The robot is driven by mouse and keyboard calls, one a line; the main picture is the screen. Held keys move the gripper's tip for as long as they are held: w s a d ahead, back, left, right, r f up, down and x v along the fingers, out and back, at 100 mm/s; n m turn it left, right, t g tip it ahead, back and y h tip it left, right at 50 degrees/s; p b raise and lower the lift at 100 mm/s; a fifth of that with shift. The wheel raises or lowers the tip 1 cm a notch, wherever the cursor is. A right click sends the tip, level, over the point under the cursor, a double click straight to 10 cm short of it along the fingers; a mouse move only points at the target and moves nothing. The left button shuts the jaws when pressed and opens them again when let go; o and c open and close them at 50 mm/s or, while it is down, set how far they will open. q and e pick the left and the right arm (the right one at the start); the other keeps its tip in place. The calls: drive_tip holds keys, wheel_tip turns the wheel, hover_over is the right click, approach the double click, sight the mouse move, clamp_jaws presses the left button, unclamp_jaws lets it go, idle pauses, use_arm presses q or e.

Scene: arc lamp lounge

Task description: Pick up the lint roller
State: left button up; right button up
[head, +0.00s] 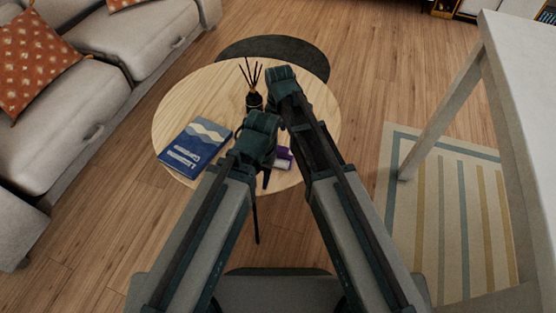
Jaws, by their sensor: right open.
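A small purple and white item (283,158) lies on the round wooden table near its front edge, between my two arms. It may be the lint roller, but my arms partly hide it and I cannot be sure. My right gripper (303,150) is over the table, just right of this item, mostly covered by its own arm; it is open, and I see nothing held in it. My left gripper (266,178) is just left of and below the item in the picture. Its fingers are mostly hidden by the wrist, so its opening does not show.
The round table (180,105) also bears a blue book (196,145) at left and a dark reed diffuser (254,100) behind my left wrist. A grey sofa (60,110) stands left, a white table (520,60) right, over a striped rug (450,200). Wood floor lies between.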

sight(278, 153)
wheel_tip(278, 153, down, 5)
drive_tip(key=b, duration=0.4)
drive_tip(key=shift+f, duration=0.15)
wheel_tip(278, 153, down, 5)
drive_tip(key=b, duration=0.5)
drive_tip(key=shift+s+a+f, duration=0.1)
drive_tip(key=shift+s+a, duration=0.05)
drive_tip(key=shift+c, duration=0.2)
drive_tip(key=c, duration=1.3)
drive_tip(key=shift+o, duration=0.2)
drive_tip(key=shift+r, duration=0.2)
